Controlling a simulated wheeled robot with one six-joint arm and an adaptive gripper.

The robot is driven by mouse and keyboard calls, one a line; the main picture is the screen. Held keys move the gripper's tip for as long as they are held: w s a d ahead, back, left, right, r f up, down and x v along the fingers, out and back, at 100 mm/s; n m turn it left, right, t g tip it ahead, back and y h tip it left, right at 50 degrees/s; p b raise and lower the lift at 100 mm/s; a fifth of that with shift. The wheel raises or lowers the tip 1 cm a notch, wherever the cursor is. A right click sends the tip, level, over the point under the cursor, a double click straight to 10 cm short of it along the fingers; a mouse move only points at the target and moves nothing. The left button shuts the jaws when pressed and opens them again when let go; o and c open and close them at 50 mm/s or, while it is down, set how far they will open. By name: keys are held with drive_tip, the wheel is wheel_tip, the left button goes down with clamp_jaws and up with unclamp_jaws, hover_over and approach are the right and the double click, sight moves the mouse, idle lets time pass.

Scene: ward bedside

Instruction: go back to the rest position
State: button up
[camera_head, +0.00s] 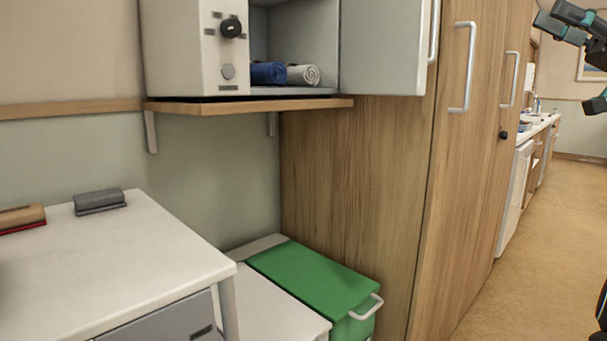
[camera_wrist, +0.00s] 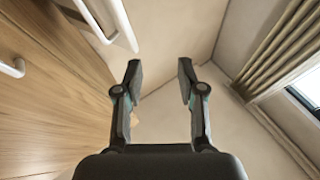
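My gripper (camera_wrist: 160,75) shows in the wrist view with its two fingers apart and nothing between them. Beyond it are a pale wall and ceiling. In the head view, part of my arm shows at the upper right edge, in front of the aisle and clear of the furniture.
A tall wooden wardrobe (camera_head: 355,190) stands mid-view. A cabinet with its door (camera_head: 383,45) open holds a blue rolled towel (camera_head: 268,73) and a white one (camera_head: 303,75). A green-lidded bin (camera_head: 315,277) and white table (camera_head: 110,265) are below. Floor (camera_head: 545,240) at right is clear.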

drive_tip(key=w+d+f+m+t+h, duration=0.6)
drive_tip(key=w+f+m+t+h, duration=0.15)
drive_tip(key=w+f+m, duration=0.5)
drive_tip(key=w+a+f+m+g+h, duration=0.25)
drive_tip(key=f+m+h, duration=0.55)
drive_tip(key=f, duration=0.8)
drive_tip(key=s+a+f+g+h, duration=0.25)
drive_tip(key=s+a+f, duration=0.35)
drive_tip(key=f, duration=0.3)
drive_tip(key=s+a+f+g+h, duration=0.1)
drive_tip(key=s+a+f+g, duration=0.2)
drive_tip(key=s+a+f, duration=0.5)
drive_tip(key=s+a+f+n+h, duration=0.1)
drive_tip(key=s+a+f+n, duration=0.2)
drive_tip(key=s+a, duration=0.4)
drive_tip(key=s+a+f+n+h, duration=0.1)
drive_tip(key=s+a+f+n, duration=0.3)
drive_tip(key=s, duration=0.6)
wheel_tip(320, 180, down, 2)
drive_tip(key=a, duration=0.2)
drive_tip(key=shift+s+a+h, duration=0.3)
drive_tip(key=shift+s+a, duration=0.05)
drive_tip(key=shift+s, duration=0.05)
